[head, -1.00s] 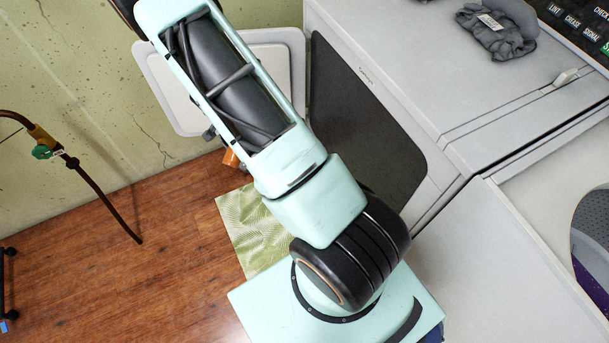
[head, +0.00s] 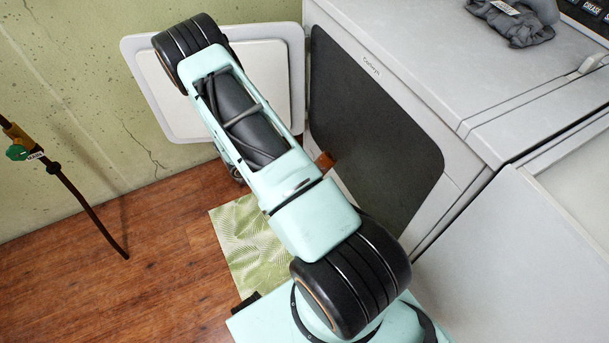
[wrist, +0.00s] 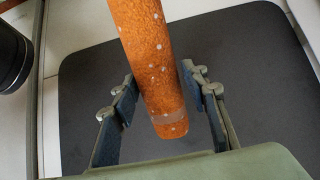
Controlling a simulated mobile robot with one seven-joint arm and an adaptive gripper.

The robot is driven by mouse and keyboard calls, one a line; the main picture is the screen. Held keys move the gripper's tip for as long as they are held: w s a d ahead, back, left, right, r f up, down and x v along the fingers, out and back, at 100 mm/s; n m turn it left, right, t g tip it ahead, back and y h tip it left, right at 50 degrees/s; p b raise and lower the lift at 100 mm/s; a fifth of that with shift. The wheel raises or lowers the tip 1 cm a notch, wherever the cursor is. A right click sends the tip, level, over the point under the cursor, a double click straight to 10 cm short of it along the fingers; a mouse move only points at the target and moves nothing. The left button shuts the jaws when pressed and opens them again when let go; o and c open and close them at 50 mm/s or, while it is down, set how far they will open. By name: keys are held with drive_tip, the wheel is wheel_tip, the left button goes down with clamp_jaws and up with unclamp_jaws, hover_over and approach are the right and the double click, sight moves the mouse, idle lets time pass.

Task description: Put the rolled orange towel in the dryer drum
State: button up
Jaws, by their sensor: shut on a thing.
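The rolled orange towel (wrist: 152,60) has pale spots and a lighter band near one end. In the wrist view it sits lengthwise between the two fingers of my gripper (wrist: 160,82), which is shut on it. In the head view only a small orange end of the towel (head: 325,162) shows past my arm, in front of the dryer; my gripper is mostly hidden there. The dryer (head: 445,165) has a dark rounded front opening (head: 385,120), with its white door (head: 270,75) swung open to the left. The dark area also fills the wrist view behind the towel (wrist: 255,75). The drum's inside cannot be made out.
A grey cloth (head: 512,22) lies on the dryer top. A pale appliance (head: 520,260) stands at the right. A green leaf-patterned mat (head: 240,245) lies on the wood floor. A hose with a green valve (head: 17,152) hangs at the left wall.

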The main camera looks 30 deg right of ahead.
drive_tip(key=s+d+b, duration=0.1)
drive_tip(key=s+d, duration=0.1)
drive_tip(key=d, duration=1.5)
drive_tip(key=s+d+b, duration=0.1)
drive_tip(key=d+b, duration=0.1)
drive_tip(key=d, duration=1.5)
drive_tip(key=shift+s+d, duration=0.35)
drive_tip(key=shift+s, duration=0.05)
drive_tip(key=shift+f, duration=0.1)
wheel_tip(320, 180, down, 7)
drive_tip(key=b, duration=0.5)
drive_tip(key=shift+b, duration=0.35)
drive_tip(key=o, duration=1)
drive_tip(key=shift+f, duration=0.1)
drive_tip(key=v, duration=1.2)
drive_tip(key=shift+w, duration=0.1)
